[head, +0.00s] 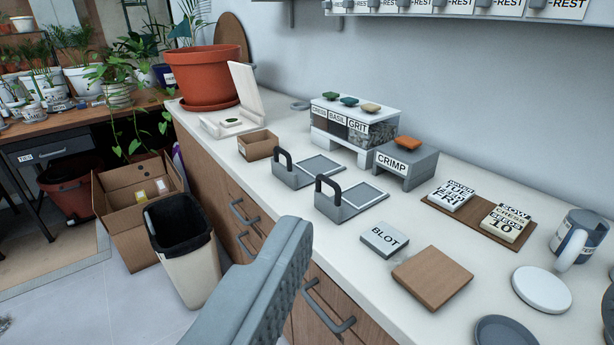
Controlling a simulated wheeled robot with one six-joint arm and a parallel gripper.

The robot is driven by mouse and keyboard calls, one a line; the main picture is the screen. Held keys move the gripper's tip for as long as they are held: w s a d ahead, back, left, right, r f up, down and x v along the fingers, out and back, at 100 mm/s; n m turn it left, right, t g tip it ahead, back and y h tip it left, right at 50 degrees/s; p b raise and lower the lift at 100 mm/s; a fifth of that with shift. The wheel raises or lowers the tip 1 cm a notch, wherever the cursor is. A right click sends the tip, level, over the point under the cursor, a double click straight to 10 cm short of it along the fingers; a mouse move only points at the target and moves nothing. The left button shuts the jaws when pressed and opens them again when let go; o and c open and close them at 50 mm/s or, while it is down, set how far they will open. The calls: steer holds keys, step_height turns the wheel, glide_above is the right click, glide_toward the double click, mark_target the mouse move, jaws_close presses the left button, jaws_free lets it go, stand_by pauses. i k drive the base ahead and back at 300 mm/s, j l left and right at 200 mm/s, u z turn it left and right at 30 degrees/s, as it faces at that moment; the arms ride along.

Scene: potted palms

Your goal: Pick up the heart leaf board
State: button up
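I cannot make out a board that clearly bears a heart leaf. A white hinged piece (246,92) stands opened at the back left of the counter, with a small dark green leaf-like shape on its flat base. A plain brown square board (432,278) lies near the front edge, with no leaf visible on it. One grey finger of my gripper (268,290) reaches in from the bottom, in front of the drawers. Its ribbed face is bare, with nothing against it. The other finger is not clearly visible.
The white counter (455,240) holds two dark-handled grey tools (345,202), a CRIMP block (406,163), a BLOT block (384,239), a brown tray (452,214) with two labelled blocks, and a mug (578,236). A large terracotta pot (206,75) stands at the back. A bin (184,250) stands on the floor.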

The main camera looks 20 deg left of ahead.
mark_target(232, 122)
steer(key=i+j, duration=1.8)
steer(key=j, duration=0.15)
steer(key=k+j+u, duration=0.05)
steer(key=j, duration=0.05)
